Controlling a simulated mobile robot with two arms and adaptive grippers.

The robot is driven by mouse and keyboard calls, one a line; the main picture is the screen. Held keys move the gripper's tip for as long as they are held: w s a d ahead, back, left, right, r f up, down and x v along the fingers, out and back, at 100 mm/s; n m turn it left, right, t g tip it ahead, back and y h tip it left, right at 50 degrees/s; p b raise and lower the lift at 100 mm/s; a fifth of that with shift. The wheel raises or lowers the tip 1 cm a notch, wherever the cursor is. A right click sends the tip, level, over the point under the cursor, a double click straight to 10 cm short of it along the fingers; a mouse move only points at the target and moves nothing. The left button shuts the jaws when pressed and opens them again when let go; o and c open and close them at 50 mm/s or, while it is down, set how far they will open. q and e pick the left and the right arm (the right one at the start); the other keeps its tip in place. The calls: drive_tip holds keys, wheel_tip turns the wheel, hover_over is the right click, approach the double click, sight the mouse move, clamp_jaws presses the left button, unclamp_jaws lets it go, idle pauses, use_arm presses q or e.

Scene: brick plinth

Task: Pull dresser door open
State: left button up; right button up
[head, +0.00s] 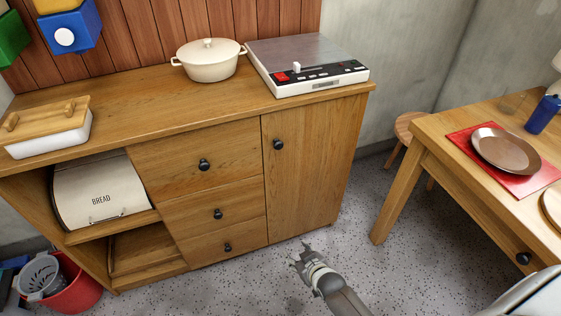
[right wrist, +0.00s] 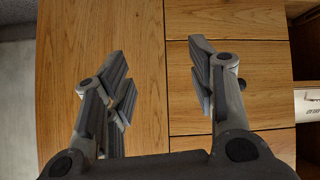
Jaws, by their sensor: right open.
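The dresser (head: 150,95) is oak wood and stands against the back wall. Its door (head: 310,180) is the tall panel at the right end, flush and closed, with a small black round knob (head: 278,144) near its upper left corner. My right gripper (head: 302,252) is open and empty, low in front of the door's bottom part and apart from the knob. In the right wrist view its spread fingers (right wrist: 160,75) face the dresser front. My left gripper is out of view.
Left of the door are three closed drawers (head: 200,160) with black knobs. A cream pot (head: 208,62) and a grey-topped appliance (head: 305,65) stand on the dresser. A wooden table (head: 440,160) stands at right. The speckled floor (head: 260,285) before the door is clear.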

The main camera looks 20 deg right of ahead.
drive_tip(key=w+d+r+t+b, duration=0.1)
drive_tip(key=w+r+t+b, duration=0.35)
drive_tip(key=w+r, duration=0.6)
drive_tip(key=t+b, duration=0.3)
drive_tip(key=b, duration=0.2)
approach(280, 147)
drive_tip(key=shift+h, duration=0.3)
drive_tip(key=w, duration=0.4)
drive_tip(key=w+b, duration=0.1)
drive_tip(key=w, duration=0.3)
drive_tip(key=shift+a+f, duration=0.2)
use_arm(q)
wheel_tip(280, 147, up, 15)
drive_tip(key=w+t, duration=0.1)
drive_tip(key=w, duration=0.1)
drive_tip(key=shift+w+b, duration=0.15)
drive_tip(key=shift+b, duration=0.15)
use_arm(e)
drive_tip(key=shift+w, duration=0.75)
clamp_jaws()
